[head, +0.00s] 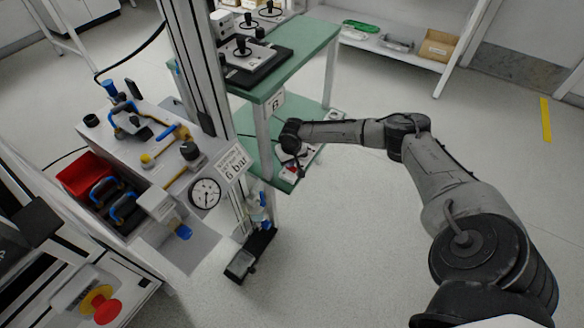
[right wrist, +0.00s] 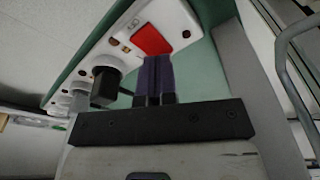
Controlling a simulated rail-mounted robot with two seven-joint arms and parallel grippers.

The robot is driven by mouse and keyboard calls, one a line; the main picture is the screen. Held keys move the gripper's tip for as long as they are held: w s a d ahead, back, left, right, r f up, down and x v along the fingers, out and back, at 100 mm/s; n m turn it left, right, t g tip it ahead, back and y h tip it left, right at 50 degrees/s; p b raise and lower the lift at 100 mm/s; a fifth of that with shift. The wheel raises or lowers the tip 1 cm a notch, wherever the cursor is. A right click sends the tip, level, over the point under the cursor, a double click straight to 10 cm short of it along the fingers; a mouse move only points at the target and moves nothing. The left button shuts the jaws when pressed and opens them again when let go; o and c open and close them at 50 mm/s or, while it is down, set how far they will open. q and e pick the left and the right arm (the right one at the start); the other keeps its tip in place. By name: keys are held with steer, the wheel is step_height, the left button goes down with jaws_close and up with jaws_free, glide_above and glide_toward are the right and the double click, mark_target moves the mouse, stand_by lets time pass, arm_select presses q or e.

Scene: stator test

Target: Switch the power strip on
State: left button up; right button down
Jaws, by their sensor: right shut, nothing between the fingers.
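The power strip (right wrist: 182,22) is a white bar, seen at an angle in the right wrist view, with a red rocker switch (right wrist: 152,40) at its near end. A black plug (right wrist: 105,84) sits in one of its sockets. My right gripper (right wrist: 154,62) is shut and empty, with its purple fingertips together right at the lower edge of the red switch. I cannot tell whether they touch it. In the head view the strip's end (head: 287,174) shows on the lower green shelf, partly hidden by my right gripper (head: 299,174). My left gripper is not in view.
The green bench (head: 300,50) stands above the shelf, and its leg (head: 262,140) is close to my right gripper. A test cart with a pressure gauge (head: 205,194) is at left. A black pedal (head: 250,255) lies on the floor. Floor at right is clear.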

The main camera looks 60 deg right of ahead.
steer(key=shift+f, duration=0.3)
steer(key=shift+f, duration=0.3)
stand_by(0.3)
steer(key=shift+r+p, duration=0.55)
steer(key=shift+p, duration=0.05)
step_height(320, 180, up, 5)
steer(key=p, duration=0.6)
steer(key=shift+r+p, duration=0.55)
steer(key=shift+p, duration=0.45)
